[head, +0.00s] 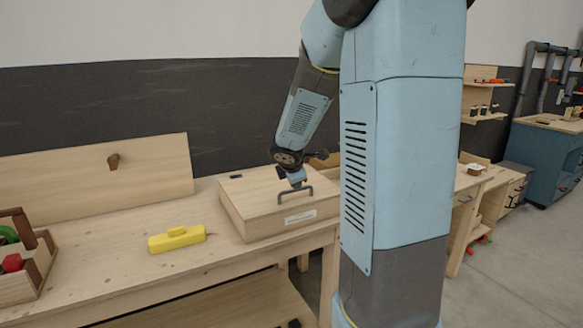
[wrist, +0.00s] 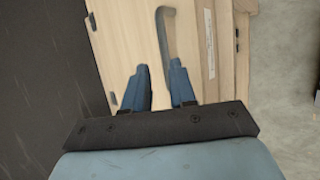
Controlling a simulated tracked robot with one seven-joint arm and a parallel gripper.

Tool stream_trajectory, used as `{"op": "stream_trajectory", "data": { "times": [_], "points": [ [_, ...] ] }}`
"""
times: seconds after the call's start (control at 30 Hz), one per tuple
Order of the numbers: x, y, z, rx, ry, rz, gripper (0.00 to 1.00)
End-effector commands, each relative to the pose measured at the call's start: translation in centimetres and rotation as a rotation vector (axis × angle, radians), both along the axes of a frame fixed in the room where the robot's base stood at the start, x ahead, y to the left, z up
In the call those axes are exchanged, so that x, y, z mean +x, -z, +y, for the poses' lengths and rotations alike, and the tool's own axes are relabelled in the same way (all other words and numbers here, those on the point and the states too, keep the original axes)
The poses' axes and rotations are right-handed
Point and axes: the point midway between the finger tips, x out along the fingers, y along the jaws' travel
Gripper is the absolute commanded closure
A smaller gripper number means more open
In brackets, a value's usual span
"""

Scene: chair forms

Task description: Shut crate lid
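The wooden crate (head: 262,222) stands on the workbench. Its pale wooden lid (head: 247,187) lies flat over the top, with no gap that I can make out at the front. A grey bar handle (head: 296,193) is on the lid near its front edge. My gripper (head: 294,181) is low over the lid beside the handle. In the wrist view my two blue fingers (wrist: 160,78) are apart, with the near end of the handle (wrist: 165,35) close to the space between them. I cannot tell whether they touch it. The lid also shows there (wrist: 125,42).
A yellow block (head: 176,240) lies on the workbench (head: 120,270) left of the crate. A wooden tray (head: 22,280) with red and green items is at the far left. An upright wooden board (head: 150,170) stands behind. The bench between tray and crate is mostly clear.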

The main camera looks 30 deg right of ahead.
Motion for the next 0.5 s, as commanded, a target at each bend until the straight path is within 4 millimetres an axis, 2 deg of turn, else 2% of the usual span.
{"op": "stream_trajectory", "data": {
  "times": [0.5],
  "points": [
    [-4.2,-5.7,3.2,0.002,-0.005,-0.002,0.74]
  ]
}}
